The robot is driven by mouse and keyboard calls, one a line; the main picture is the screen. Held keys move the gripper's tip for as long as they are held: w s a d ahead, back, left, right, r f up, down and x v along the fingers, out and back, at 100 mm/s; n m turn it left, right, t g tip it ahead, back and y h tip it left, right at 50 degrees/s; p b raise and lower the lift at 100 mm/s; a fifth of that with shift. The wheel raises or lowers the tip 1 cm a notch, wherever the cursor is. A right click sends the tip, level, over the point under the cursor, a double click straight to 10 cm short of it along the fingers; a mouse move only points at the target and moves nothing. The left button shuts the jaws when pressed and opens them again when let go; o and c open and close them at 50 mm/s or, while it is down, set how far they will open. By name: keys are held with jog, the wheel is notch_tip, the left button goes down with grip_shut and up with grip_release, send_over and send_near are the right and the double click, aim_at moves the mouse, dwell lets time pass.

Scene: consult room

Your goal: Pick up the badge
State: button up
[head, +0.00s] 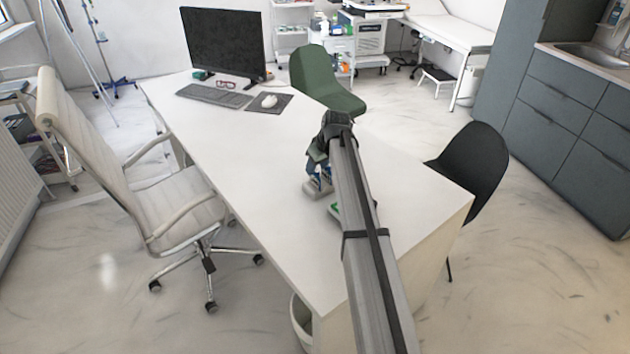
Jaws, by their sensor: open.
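A small flat white and green item (335,209) lies on the white desk (215,140), partly hidden behind my arm. It may be the badge, but it is too small and too covered to be sure. My gripper (318,178) is open and points down over the desk, just beyond and to the left of that item. A small light grey block (315,190) with blue parts stands right under the fingertips. I cannot tell whether the fingers touch it.
A monitor (224,42), a keyboard (213,95), glasses (226,85) and a mouse (269,101) are at the desk's far end. A green chair (322,80) and a black chair (474,160) stand along the right side, a white armchair (175,200) on the left. The desk's middle is clear.

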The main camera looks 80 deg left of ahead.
aim_at(316, 170)
jog(key=shift+x, duration=2.55)
jog(key=shift+d, duration=0.2)
jog(key=shift+c, duration=0.5)
grip_shut()
